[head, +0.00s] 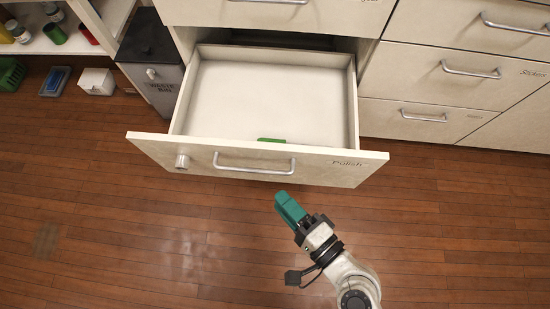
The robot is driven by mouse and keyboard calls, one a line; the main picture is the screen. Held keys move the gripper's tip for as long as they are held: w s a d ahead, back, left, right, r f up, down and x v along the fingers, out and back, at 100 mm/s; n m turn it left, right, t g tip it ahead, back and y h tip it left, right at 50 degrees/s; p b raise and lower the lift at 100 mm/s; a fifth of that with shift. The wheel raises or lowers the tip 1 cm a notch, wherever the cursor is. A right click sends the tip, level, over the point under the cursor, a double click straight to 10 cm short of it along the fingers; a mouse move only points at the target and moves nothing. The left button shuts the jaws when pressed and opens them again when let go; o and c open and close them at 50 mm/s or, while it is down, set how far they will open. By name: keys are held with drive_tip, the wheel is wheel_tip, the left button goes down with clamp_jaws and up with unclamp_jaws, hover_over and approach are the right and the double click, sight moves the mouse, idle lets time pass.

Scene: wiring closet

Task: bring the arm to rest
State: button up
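My gripper (282,198) has teal fingers and is at the lower middle of the head view, just in front of the open drawer. Its fingers look pressed together, with nothing seen between them. My arm reaches up from the lower right, and the gripper points up and left toward the drawer front. The gripper appears apart from the drawer (320,168), which is labelled "Polish" and pulled well out. A small green thing (271,140) shows inside against the front panel, mostly hidden by it.
The drawer's handle (254,170) sticks out near the gripper. Shut drawers (440,70) stand at the right. A dark waste bin (150,65), a small white box (97,82) and a green crate (10,75) are at the left. The wooden floor (120,230) in front is clear.

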drive_tip(key=shift+s+d, duration=0.25)
drive_tip(key=shift+d, duration=0.05)
idle(0.5)
